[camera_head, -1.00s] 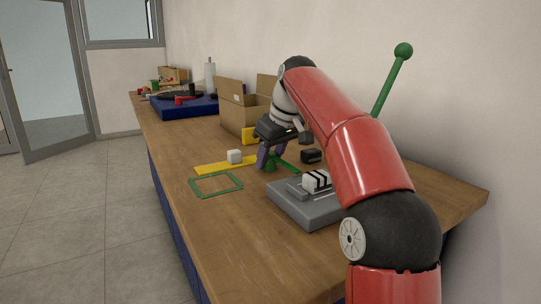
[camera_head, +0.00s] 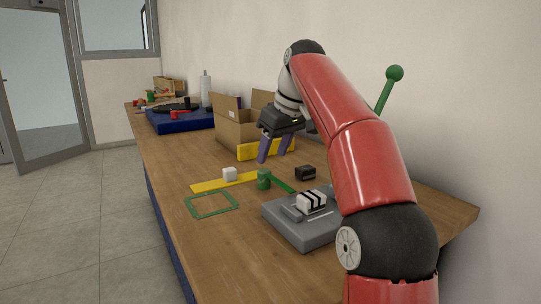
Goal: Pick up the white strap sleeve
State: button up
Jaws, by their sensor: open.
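A small white block (camera_head: 230,174) sits on the flat yellow strip on the bench. A white piece with black bands (camera_head: 311,201) lies on the grey fixture (camera_head: 290,232) at the front right. I cannot tell for certain which of these two is the white strap sleeve. My gripper (camera_head: 273,156) is open and empty, its purple fingers pointing down above the bench. It is behind and above the green cylinder (camera_head: 264,179), to the right of the white block and apart from both.
A black block (camera_head: 305,173) stands right of the green cylinder. A green square outline (camera_head: 212,205) lies at the front left. An open cardboard box (camera_head: 235,128) and a yellow bar (camera_head: 268,149) are behind. A green ball-topped lever (camera_head: 394,73) rises at right.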

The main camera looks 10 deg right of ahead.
aim_at(313, 201)
jog(key=k, duration=1)
